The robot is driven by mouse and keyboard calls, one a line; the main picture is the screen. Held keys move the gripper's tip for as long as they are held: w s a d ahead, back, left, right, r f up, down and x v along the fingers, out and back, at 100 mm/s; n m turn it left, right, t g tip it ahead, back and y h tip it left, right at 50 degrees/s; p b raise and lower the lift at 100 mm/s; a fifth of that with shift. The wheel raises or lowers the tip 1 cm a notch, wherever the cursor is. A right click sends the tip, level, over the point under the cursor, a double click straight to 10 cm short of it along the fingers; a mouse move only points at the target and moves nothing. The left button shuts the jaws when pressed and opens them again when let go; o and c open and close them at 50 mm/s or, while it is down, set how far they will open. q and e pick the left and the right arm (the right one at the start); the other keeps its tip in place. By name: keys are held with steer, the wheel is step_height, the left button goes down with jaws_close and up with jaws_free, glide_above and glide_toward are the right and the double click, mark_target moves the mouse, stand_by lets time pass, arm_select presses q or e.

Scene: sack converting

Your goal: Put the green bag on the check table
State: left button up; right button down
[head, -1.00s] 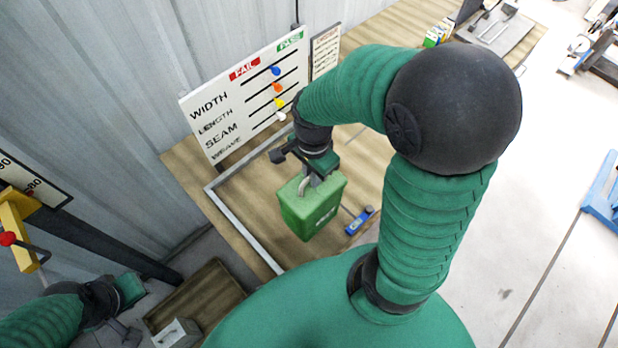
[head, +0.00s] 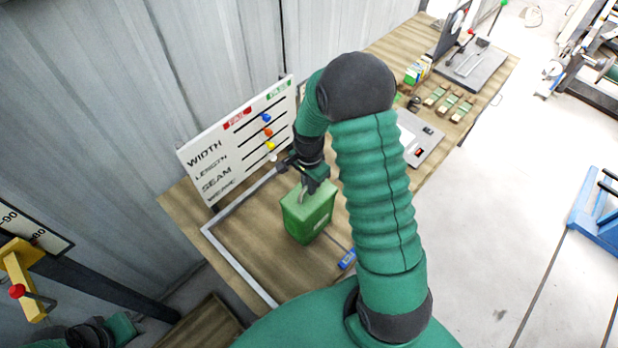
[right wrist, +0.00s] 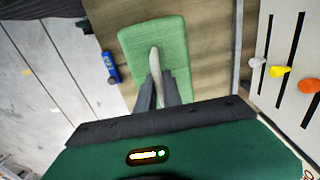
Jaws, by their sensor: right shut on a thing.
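The green bag (head: 308,212) is boxy, with a pale loop handle on top. It is upright at the wooden check table (head: 255,245), inside a grey metal outline on its top. I cannot tell whether its base touches the wood. My right gripper (head: 312,187) is above the bag, shut on its handle. In the right wrist view, the fingers (right wrist: 157,88) close around the pale handle (right wrist: 154,62) over the green bag top (right wrist: 135,45). My left gripper (head: 122,328) is only partly in view at the lower left, and its jaws cannot be made out.
A white board (head: 240,140) with coloured sliders stands close behind the bag. A small blue tool (head: 347,259) lies beside the bag. A grey device (head: 418,138) and several small items occupy the table farther right. A wooden tray (head: 205,325) is below left.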

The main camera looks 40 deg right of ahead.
steer(key=c, duration=1.9)
jaws_free()
steer(key=o, duration=0.4)
steer(key=shift+r, duration=0.25)
step_height(320, 180, up, 5)
steer(key=b, duration=0.2)
steer(key=shift+w+d+b, duration=0.1)
steer(key=shift+w+b, duration=0.05)
steer(key=shift+b, duration=0.2)
step_height(320, 180, up, 6)
steer(key=b, duration=0.1)
steer(key=shift+s+a+f+n+t, duration=0.45)
steer(key=shift+s+a+f+n, duration=0.6)
steer(key=shift+a+n, duration=1.65)
steer(key=shift+s+a+f+n+t, duration=0.5)
steer(key=shift+s+a+n, duration=1)
steer(key=shift+a+n, duration=1.2)
steer(key=shift+s+a+f+n+t, duration=0.35)
steer(key=shift+s+a+f+n, duration=0.75)
steer(key=shift+a+n, duration=1.6)
